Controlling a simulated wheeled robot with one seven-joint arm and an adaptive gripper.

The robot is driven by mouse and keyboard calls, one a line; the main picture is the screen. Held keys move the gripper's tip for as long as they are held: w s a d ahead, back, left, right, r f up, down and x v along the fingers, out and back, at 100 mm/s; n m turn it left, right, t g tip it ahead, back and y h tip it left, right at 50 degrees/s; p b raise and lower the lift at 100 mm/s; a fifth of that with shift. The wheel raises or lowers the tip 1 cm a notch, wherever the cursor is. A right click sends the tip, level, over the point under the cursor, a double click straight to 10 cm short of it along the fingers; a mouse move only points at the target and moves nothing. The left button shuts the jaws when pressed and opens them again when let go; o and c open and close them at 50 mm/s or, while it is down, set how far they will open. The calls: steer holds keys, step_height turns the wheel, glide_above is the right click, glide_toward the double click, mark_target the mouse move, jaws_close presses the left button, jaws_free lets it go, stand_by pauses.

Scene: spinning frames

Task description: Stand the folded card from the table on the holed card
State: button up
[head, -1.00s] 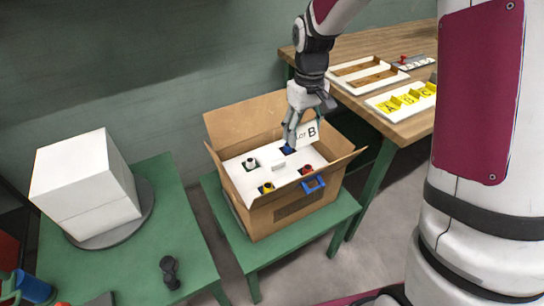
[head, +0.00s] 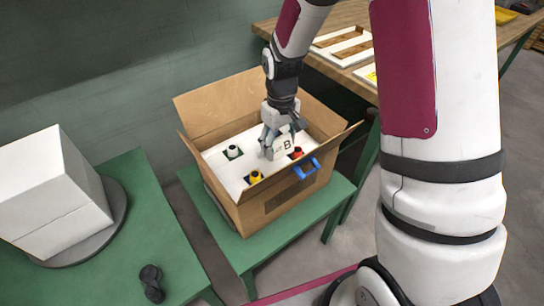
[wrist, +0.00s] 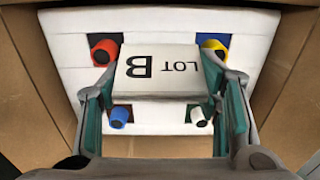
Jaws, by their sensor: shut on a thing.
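The folded card (head: 283,148) is small and white and reads "LOT B". My gripper (head: 272,143) is shut on it, over the middle of the open box. In the wrist view the folded card (wrist: 160,72) sits between the two fingers of my gripper (wrist: 163,105). The holed card (head: 232,172) is a white sheet inside the box, with coloured spools showing at its holes. It also shows in the wrist view (wrist: 165,30) beneath the folded card. I cannot tell whether the folded card touches it.
The cardboard box (head: 282,205) has its flaps spread and stands on a green table (head: 345,195). Red (wrist: 104,50), yellow (wrist: 212,48), blue (wrist: 121,116) and white (wrist: 199,116) spools surround the folded card. A wooden bench (head: 350,38) stands behind; a white block (head: 50,190) stands left.

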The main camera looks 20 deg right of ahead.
mark_target(279, 162)
steer(key=shift+f+b, duration=0.75)
steer(key=shift+f, duration=2.9)
steer(key=shift+f, duration=0.1)
steer(key=shift+f, duration=0.1)
steer(key=o, duration=0.7)
steer(key=shift+o, duration=0.3)
